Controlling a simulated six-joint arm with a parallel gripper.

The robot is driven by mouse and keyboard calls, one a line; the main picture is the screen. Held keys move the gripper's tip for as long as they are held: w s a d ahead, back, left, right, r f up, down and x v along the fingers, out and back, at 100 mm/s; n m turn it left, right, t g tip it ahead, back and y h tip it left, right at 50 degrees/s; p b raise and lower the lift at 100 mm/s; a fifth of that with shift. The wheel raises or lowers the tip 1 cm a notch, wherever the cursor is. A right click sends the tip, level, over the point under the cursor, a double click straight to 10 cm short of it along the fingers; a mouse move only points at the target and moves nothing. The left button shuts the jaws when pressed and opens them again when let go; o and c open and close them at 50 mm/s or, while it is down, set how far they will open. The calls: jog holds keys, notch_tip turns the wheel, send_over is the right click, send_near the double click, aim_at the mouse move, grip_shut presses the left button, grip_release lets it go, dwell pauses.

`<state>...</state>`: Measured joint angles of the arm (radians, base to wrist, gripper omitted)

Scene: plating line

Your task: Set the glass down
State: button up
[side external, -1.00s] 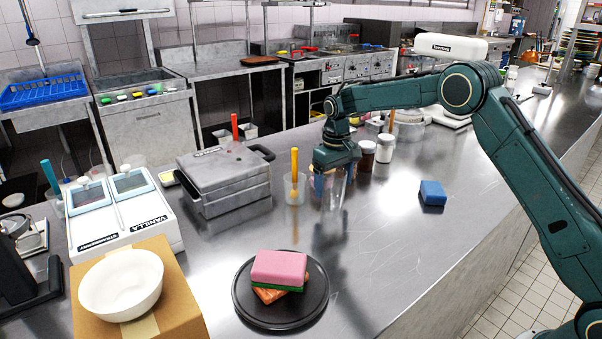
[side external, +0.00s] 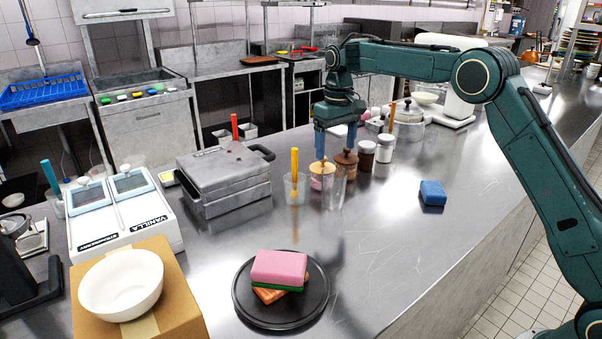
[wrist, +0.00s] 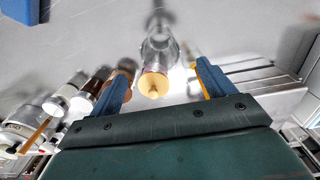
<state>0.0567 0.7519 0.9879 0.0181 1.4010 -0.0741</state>
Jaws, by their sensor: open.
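A clear glass (side external: 334,190) stands upright on the metal counter, in front of the jars. My gripper (side external: 337,156) is above it, pointing down, with its two blue fingers spread apart and nothing between them. In the wrist view the open fingers (wrist: 165,80) show at either side. The glass (wrist: 159,42) is seen beyond them, apart from both fingers, and partly overlaps a jar with a pale knobbed lid.
A jar with a pink label (side external: 320,177), a brown-lidded jar (side external: 347,160) and a cup with a yellow handle (side external: 295,188) stand close to the glass. A blue sponge (side external: 433,193) lies to the right.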

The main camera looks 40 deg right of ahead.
jog(key=shift+r, duration=0.1)
dwell(0.4)
jog(key=s+a+r+t, duration=0.1)
jog(key=s+r, duration=0.5)
jog(key=s, duration=0.4)
jog(key=s+a+r+t, duration=0.1)
jog(key=s+r+t, duration=0.1)
jog(key=s+r, duration=0.6)
jog(key=s+f+t, duration=0.1)
jog(key=s+f, duration=0.3)
jog(key=s, duration=0.7)
jog(key=s+a+f+t, duration=0.1)
jog(key=s+f, duration=0.3)
jog(key=s, duration=0.7)
jog(key=shift+s+a+t, duration=0.25)
jog(key=shift+s+t, duration=0.05)
jog(key=shift+c, duration=1.2)
